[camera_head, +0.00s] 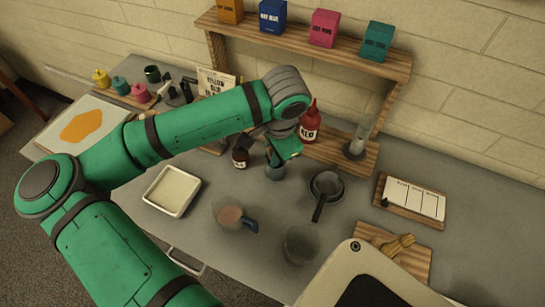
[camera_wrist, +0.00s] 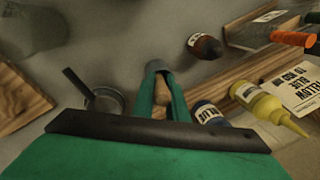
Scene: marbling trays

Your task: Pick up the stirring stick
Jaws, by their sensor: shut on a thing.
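My gripper (camera_head: 277,158) reaches down over the middle of the grey counter, just above a small blue-grey cup (camera_head: 275,172). In the wrist view, the two green fingers of my gripper (camera_wrist: 159,74) are shut on a tan wooden piece, which looks like the stirring stick (camera_wrist: 160,94). The cup's rim (camera_wrist: 157,66) shows at the fingertips. Whether the stick's lower end is in the cup is hidden. In the head view, the stick cannot be made out behind the gripper.
Close by are a brown bottle (camera_head: 240,158), a red bottle (camera_head: 310,122) and a dark pan (camera_head: 326,186). A pitcher (camera_head: 231,214), a clear beaker (camera_head: 300,245) and a white tray (camera_head: 172,191) stand nearer. A wooden shelf (camera_head: 340,60) with boxes rises behind.

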